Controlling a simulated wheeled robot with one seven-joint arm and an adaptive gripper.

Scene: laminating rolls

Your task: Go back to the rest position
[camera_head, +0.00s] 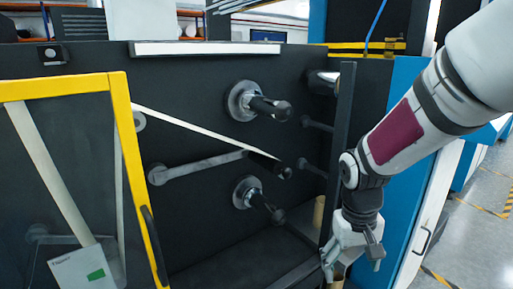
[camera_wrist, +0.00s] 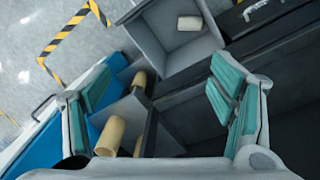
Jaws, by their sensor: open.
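My gripper (camera_head: 352,258) hangs at the lower right of the head view, pointing down, in front of the right edge of the dark machine. In the wrist view my gripper (camera_wrist: 160,103) is open, with its two teal-padded fingers wide apart and nothing held between them. Below it, tan rolls stand in a grey compartment: one nearer roll (camera_wrist: 109,136) and one smaller roll (camera_wrist: 139,80). In the head view a tan roll (camera_head: 318,213) shows partly behind the dark post.
The machine's black panel (camera_head: 210,100) carries an upper spindle (camera_head: 262,105), a lower spindle (camera_head: 255,197) and a slanted white strip (camera_head: 195,128). A yellow-framed door (camera_head: 128,165) stands at left. A blue cabinet side (camera_head: 400,120) is behind my arm. Open floor (camera_head: 480,230) lies at right.

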